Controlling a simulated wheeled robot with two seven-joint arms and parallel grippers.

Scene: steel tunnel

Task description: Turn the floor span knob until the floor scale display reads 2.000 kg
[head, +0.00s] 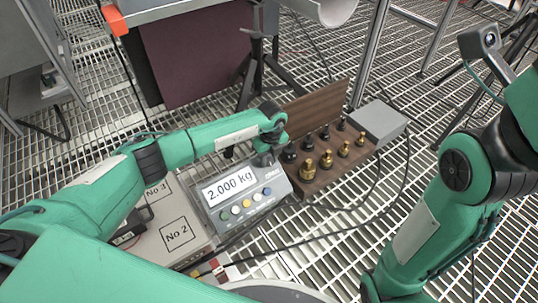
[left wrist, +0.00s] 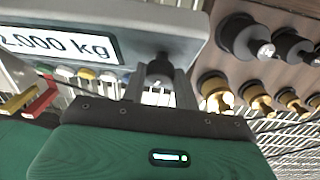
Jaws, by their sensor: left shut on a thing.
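The floor scale display (head: 230,186) is a grey box with a white screen that reads 2.000 kg and a row of coloured buttons below it. In the left wrist view the screen (left wrist: 55,43) is partly cut off, and "2.000 kg" shows there. My left gripper (head: 264,157) is at the display's upper right corner. It is shut on the dark span knob (left wrist: 159,68), which sits between the fingers in the left wrist view. In the head view the gripper mostly hides the knob. My right arm is at the right; its gripper does not show.
A wooden case (head: 325,178) of brass and black weights stands just right of the display, with a grey box (head: 379,121) behind it. A platform (head: 172,238) marked No 2 and No 3 lies left of the display. Cables cross the grating floor in front.

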